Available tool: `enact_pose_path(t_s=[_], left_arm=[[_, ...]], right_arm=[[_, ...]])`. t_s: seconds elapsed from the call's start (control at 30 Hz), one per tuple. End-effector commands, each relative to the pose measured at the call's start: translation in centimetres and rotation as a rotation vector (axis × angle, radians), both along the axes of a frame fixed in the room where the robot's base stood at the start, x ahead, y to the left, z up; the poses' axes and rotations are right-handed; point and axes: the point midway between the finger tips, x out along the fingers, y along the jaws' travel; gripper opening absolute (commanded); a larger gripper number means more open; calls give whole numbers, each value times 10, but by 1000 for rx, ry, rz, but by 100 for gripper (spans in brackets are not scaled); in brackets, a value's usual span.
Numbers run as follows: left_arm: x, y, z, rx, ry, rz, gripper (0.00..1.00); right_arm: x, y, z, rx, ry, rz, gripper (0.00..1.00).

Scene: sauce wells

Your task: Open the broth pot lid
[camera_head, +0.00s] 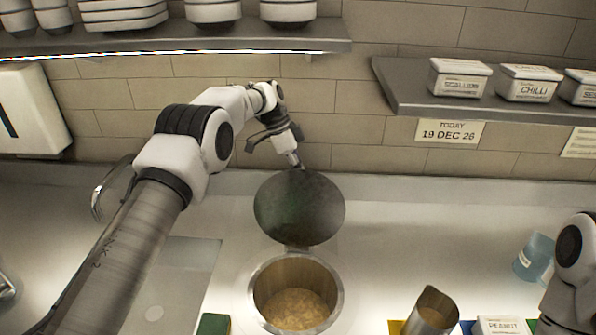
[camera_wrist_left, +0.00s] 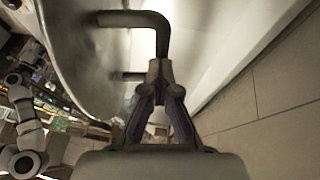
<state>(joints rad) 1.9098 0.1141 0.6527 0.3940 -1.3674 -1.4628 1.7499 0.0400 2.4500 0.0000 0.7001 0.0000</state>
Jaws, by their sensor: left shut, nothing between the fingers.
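The round dark lid (camera_head: 299,208) stands raised, tilted up at the back rim of the broth pot (camera_head: 338,293). The pot's mouth is uncovered and tan broth (camera_head: 295,310) shows inside. My left gripper (camera_head: 297,164) is at the lid's top edge, shut and empty. In the left wrist view, the shut fingertips (camera_wrist_left: 160,72) are close by the dark bar handle (camera_wrist_left: 138,19) on the lid (camera_wrist_left: 75,45); I cannot tell whether they touch. Of my right arm only a link shows at the right edge; its gripper is out of view.
A tiled wall and shelves with bowls (camera_head: 213,10) and labelled tubs (camera_head: 459,78) are behind. A metal cup (camera_head: 432,312), a peanut tub (camera_head: 502,326) and a blue cup (camera_head: 533,256) stand to the right. The counter right of the lid is clear.

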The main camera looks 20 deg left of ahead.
Motion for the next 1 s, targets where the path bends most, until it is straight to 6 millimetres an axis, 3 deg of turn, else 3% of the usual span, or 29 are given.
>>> enact_pose_path(t_s=[0.03,0.1,0.2,0.23,0.37,0.5,0.63,1.0], left_arm=[[-8,-1,-27,7,38,-6,0],[-7,-1,-27,7,37,-6,1],[-7,-1,-27,7,37,-5,35],[-7,-1,-27,7,37,-5,39],[-7,0,-26,7,35,-3,39],[-6,1,-24,6,30,0,47],[-5,1,-22,5,28,1,39],[-5,2,-21,5,26,2,39]], right_arm=[[0,0,-4,0,0,0,40],[0,0,-4,0,0,0,40],[0,0,-4,0,0,0,40],[0,0,-4,0,0,0,40],[0,0,-4,0,0,0,40],[0,0,-3,0,0,0,40],[0,0,-2,0,0,0,40],[0,0,-1,0,0,0,40]])
